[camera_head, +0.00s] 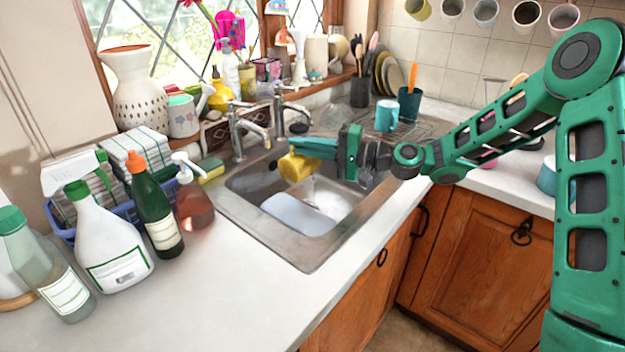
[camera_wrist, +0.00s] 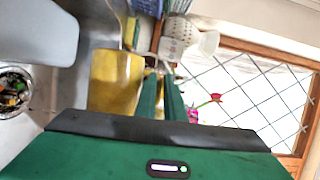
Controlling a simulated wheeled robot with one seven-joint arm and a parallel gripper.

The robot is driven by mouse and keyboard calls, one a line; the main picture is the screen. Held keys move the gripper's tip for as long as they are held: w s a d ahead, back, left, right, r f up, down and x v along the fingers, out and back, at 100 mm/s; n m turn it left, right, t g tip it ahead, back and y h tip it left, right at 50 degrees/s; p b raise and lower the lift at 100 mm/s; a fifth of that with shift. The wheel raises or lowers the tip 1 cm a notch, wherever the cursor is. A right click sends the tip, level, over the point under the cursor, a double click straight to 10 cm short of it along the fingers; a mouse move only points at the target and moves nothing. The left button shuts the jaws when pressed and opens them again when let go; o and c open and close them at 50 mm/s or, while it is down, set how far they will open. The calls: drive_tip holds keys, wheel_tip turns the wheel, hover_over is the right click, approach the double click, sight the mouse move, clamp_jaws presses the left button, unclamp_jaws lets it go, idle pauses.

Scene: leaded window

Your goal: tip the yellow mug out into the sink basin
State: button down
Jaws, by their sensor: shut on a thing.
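The yellow mug (camera_head: 297,168) is held above the sink basin (camera_head: 247,187), near its back left part. My gripper (camera_head: 296,147) is shut on it, with the green fingers at the mug's upper side. In the wrist view the mug (camera_wrist: 114,82) lies beside the two close-set fingers (camera_wrist: 160,84), which seem to grip its handle. The mug looks tilted, but its mouth and anything inside are hidden.
A pale tub (camera_head: 298,214) lies in the basin. Taps (camera_head: 248,124) stand behind it. A pink soap bottle (camera_head: 194,205), a green bottle (camera_head: 156,205) and a white spray bottle (camera_head: 110,245) stand to the left. A teal mug (camera_head: 386,115) stands on the drainer.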

drive_tip(key=shift+w+d+r+m, duration=0.35)
drive_tip(key=shift+w+m, duration=0.1)
drive_tip(key=shift+m, duration=0.25)
drive_tip(key=shift+w+d+r+m+t+y, duration=0.2)
drive_tip(key=shift+w+d+m+t+y, duration=0.1)
drive_tip(key=shift+w+d+m+y, duration=0.4)
drive_tip(key=w+d+m, duration=0.1)
drive_tip(key=m, duration=0.1)
drive_tip(key=w+d+m+t, duration=0.1)
drive_tip(key=m, duration=0.1)
drive_tip(key=w+d+m, duration=0.1)
drive_tip(key=w, duration=0.1)
drive_tip(key=shift+m+t+y, duration=0.4)
idle(0.5)
